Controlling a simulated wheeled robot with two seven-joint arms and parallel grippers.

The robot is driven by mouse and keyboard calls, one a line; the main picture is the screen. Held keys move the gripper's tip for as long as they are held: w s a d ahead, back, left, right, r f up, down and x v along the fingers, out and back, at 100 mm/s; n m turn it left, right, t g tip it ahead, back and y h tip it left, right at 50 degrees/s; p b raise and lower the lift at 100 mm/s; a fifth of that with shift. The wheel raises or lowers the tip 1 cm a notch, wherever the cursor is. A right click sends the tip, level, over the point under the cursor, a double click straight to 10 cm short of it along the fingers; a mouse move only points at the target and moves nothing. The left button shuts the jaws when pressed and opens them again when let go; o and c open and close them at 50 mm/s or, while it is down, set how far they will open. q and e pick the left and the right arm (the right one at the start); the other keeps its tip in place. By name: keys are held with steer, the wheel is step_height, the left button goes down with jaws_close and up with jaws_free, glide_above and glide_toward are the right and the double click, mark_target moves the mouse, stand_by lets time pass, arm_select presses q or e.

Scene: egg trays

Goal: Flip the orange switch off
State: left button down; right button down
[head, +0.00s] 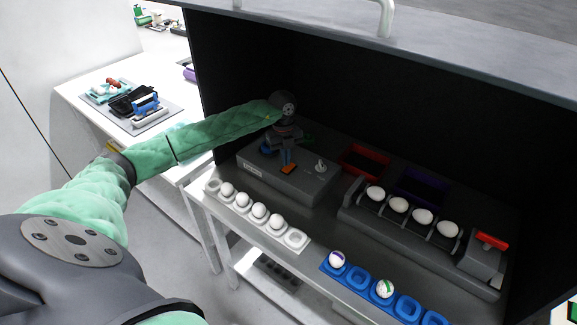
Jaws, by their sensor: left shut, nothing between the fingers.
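The orange switch (288,169) sits on top of a grey control box (310,192) inside the dark cabinet. My left gripper (287,158) reaches in from the left and points down over this box. Its fingers are shut with nothing between them. The fingertips are right above and behind the orange switch; I cannot tell whether they touch it. The gripper and wrist hide part of the box top. The switch is too small to read its position. My right gripper is not in view.
A small metal toggle (321,165) stands right of the orange switch. A white egg tray (296,239) and a blue egg tray (357,279) lie in front. Further right are a rack of white eggs (398,204), red and blue bins, and a red-topped block (485,260).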

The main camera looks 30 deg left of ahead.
mark_target(286, 169)
arm_select(q)
step_height(286, 169, up, 5)
steer(key=shift+p, duration=0.8)
